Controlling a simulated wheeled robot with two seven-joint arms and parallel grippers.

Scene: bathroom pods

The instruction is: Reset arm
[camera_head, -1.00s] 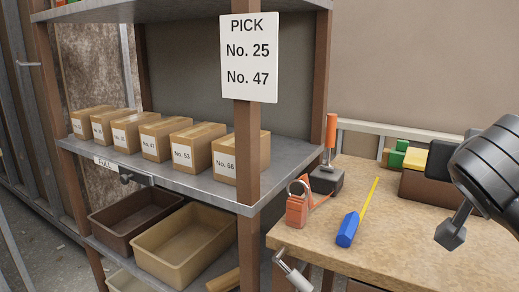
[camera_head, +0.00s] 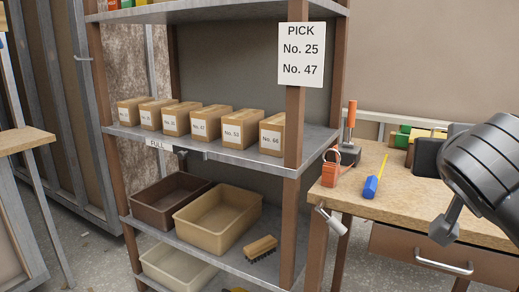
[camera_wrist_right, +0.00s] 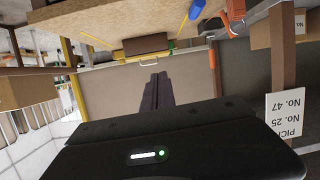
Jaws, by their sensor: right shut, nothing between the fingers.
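My right arm's dark end comes in at the right edge of the head view, in front of the workbench, with the right gripper (camera_head: 445,222) at its lower tip. In the right wrist view, the two dark fingers of the right gripper (camera_wrist_right: 158,92) are together with nothing between them. That view is turned over, with the bench top (camera_wrist_right: 120,20) at the top and the pick sign (camera_wrist_right: 286,112) upside down at the right. The gripper looks clear of the bench and shelf. My left gripper is in neither view.
A metal shelf (camera_head: 240,155) holds several numbered cartons (camera_head: 232,126). Below are a brown bin (camera_head: 165,205), a tan bin (camera_head: 218,218) and a brush (camera_head: 262,248). Floor shows at the left.

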